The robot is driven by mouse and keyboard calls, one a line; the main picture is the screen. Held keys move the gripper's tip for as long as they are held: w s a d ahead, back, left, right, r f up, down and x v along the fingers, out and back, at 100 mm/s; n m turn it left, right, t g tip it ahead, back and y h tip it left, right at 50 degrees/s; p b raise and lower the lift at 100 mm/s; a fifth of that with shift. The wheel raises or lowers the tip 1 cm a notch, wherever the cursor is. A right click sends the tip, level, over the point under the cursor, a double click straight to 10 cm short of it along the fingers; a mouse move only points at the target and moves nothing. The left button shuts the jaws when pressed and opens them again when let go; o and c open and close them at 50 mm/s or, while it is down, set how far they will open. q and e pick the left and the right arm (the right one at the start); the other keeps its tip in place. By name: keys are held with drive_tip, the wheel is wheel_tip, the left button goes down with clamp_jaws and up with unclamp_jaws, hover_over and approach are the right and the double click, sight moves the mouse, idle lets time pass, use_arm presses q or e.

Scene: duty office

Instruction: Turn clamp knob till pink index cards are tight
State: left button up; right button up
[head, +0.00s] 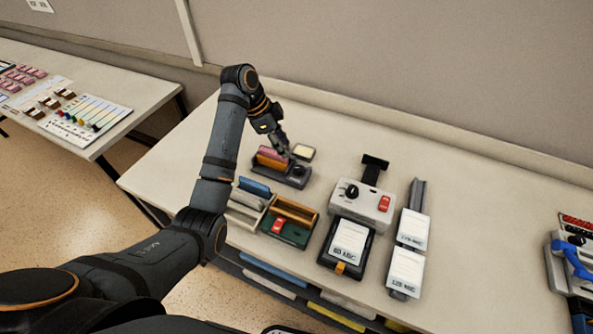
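The pink index cards (269,152) stand upright in a dark clamp holder (289,181) on the table, with an orange-brown piece in front of them. A dark round clamp knob (299,171) sits at the right end of the holder. My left gripper (286,151) points down just above and behind the knob, beside the right edge of the cards. Its fingertips are small and dark, so I cannot tell whether they are open or touch the knob. My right gripper is out of view.
In front of the holder are a grey tray with a blue piece (254,187) and a green-based box (286,238). A pale yellow pad (303,152) lies behind. A white device with a red switch (361,201) and label cards stand to the right. The back right table is clear.

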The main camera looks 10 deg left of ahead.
sight(299, 168)
use_arm(q)
drive_tip(key=p+x, duration=0.2)
drive_tip(key=x, duration=0.7)
drive_tip(key=shift+d+f, duration=0.15)
drive_tip(key=shift+f, duration=0.1)
drive_tip(key=shift+w+d+f, duration=0.1)
drive_tip(key=shift+f, duration=0.35)
clamp_jaws()
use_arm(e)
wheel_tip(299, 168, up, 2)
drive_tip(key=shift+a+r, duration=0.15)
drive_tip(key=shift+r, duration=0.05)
